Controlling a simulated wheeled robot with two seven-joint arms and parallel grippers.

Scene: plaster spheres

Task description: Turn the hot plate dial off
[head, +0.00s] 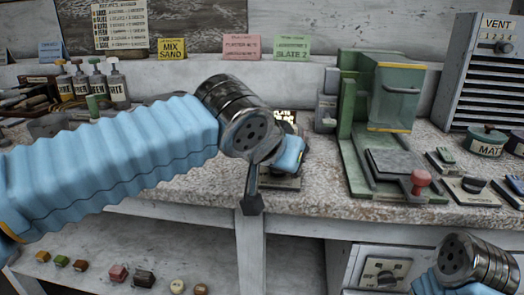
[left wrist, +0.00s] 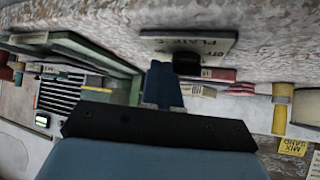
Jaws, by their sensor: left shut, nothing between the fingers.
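The dial is a dark round knob (left wrist: 187,62) on a pale panel (left wrist: 160,46) in the left wrist view. The panel's lettering is upside down and looks like "PLATE" and "OFF". My left gripper (left wrist: 162,72) is shut and empty, its blue fingers close beside the knob; I cannot tell whether they touch it. In the head view the left gripper (head: 294,150) is low over the front edge of the bench, and the arm and wrist hide the knob. A small part of the panel (head: 283,184) shows below the fingers. Only my right wrist shows, at the lower right.
A green machine (head: 352,125) with a red knob (head: 421,178) stands right of the left gripper. Labelled bottles (head: 92,82) stand at the back left. Another dial (head: 384,272) is on the cabinet below the bench. A grey vent box (head: 485,75) stands at the back right.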

